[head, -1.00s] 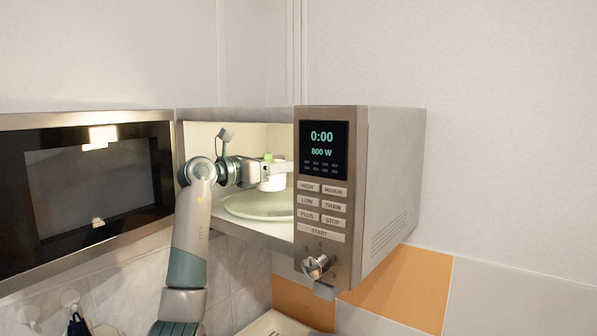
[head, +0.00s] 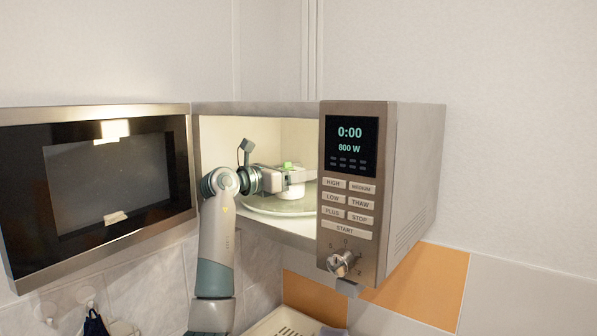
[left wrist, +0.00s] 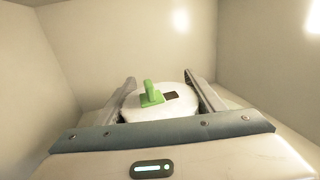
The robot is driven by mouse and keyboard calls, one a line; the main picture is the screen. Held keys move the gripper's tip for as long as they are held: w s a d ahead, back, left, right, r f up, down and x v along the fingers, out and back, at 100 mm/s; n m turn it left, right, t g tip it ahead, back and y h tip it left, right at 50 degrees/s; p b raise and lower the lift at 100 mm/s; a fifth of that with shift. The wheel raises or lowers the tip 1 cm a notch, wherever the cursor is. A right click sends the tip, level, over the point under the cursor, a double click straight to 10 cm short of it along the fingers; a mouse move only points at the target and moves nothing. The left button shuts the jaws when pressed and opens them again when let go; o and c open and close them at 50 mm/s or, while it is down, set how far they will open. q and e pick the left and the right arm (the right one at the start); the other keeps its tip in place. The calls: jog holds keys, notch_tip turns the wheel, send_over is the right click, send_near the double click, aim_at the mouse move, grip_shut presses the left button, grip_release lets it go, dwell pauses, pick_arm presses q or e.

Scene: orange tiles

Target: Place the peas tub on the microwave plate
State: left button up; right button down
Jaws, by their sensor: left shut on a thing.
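The microwave (head: 410,180) stands with its door (head: 95,190) swung open to the left. Inside, the round plate (head: 262,207) lies on the cavity floor. My left gripper (head: 290,180) reaches into the cavity over the plate. It is shut on the peas tub (head: 292,191), a white round tub with a green piece on its lid. In the left wrist view the tub (left wrist: 172,98) sits upright between the two fingers of my left gripper (left wrist: 165,95). The tub's lower part is close to the plate; I cannot tell whether it touches. My right gripper is not in view.
The control panel (head: 348,190) hides the right side of the cavity. A pale slotted rack (head: 285,325) is below the microwave. Cavity walls (left wrist: 120,45) stand close around the gripper. Hooks with a dark cloth (head: 95,323) hang at lower left.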

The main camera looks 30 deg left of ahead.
pick_arm(q)
jog(key=shift+d, duration=0.15)
jog(key=shift+w+d, duration=0.25)
jog(key=shift+w+d+f, duration=0.1)
jog(key=shift+d+f, duration=0.05)
jog(key=o, duration=1.3)
jog(key=shift+c, duration=0.2)
jog(key=shift+s+a, duration=0.25)
jog(key=shift+a, duration=0.05)
jog(key=shift+w+d+r, duration=0.1)
jog(key=shift+d+r, duration=0.05)
jog(key=shift+r, duration=0.1)
jog(key=shift+f, duration=0.2)
jog(key=shift+s+b, duration=0.45)
jog(key=shift+b, duration=0.05)
jog(key=b+v, duration=0.2)
jog(key=v, duration=0.1)
jog(key=b+v, duration=0.1)
jog(key=shift+s+a+f, duration=0.15)
jog(key=shift+s+a, duration=0.15)
jog(key=shift+a, duration=0.05)
jog(key=b+v, duration=0.3)
jog(key=v, duration=0.2)
jog(key=shift+s+a+b, duration=0.1)
jog(key=shift+s+b, duration=0.25)
jog(key=shift+s+r, duration=0.25)
jog(key=shift+s, duration=0.1)
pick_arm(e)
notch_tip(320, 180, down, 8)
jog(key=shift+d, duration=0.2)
